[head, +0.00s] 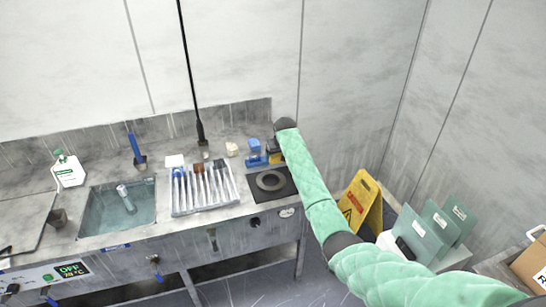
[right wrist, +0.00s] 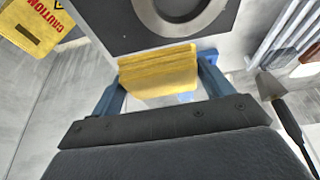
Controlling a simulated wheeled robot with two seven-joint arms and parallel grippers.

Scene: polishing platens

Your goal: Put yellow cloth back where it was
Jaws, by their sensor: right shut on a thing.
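The yellow cloth (right wrist: 158,76) is a folded stack between the blue fingers of my right gripper (right wrist: 160,72) in the right wrist view. The gripper is shut on it. In the head view only a small part of the cloth (head: 277,157) shows beside my green-sleeved right arm, at the back right of the bench. It is just behind the black square plate with a grey ring (head: 270,181). Whether the cloth touches the bench is hard to tell. My left gripper is not in view.
Blue items (head: 256,154) and a beige block (head: 232,149) stand left of the cloth. A white rack (head: 205,190) holds several tools. A sink (head: 117,207) is further left. A yellow caution sign (head: 362,203) and green boxes (head: 440,225) stand right of the bench.

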